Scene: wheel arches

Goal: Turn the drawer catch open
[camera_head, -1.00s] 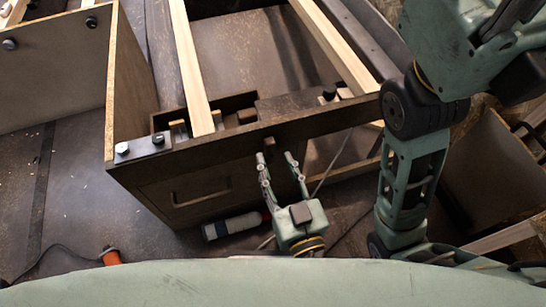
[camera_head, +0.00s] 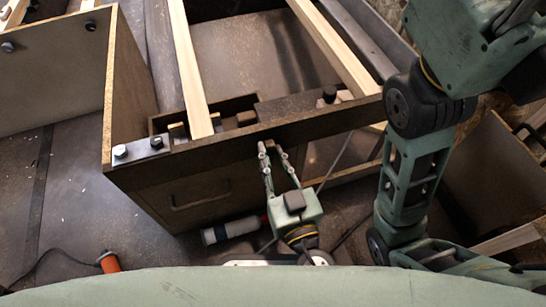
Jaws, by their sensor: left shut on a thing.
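The drawer (camera_head: 165,192) is closed in the bench body, with a recessed-looking handle (camera_head: 200,201) on its front. The drawer catch (camera_head: 269,144) is a small brown block on the bench's front rail, above and right of the drawer. My left gripper (camera_head: 271,151) reaches up from below, its two thin fingers shut on the catch. The fingertips partly hide the catch, and its exact turn is hard to tell. My right gripper is not in view; a large green arm link of mine fills the right side.
Two pale wooden rails (camera_head: 188,65) lie across the bench top. A grey cylinder (camera_head: 230,229) lies on the floor below the drawer. An orange-handled tool (camera_head: 109,262) with a cable lies at lower left. An open box (camera_head: 510,170) stands at right.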

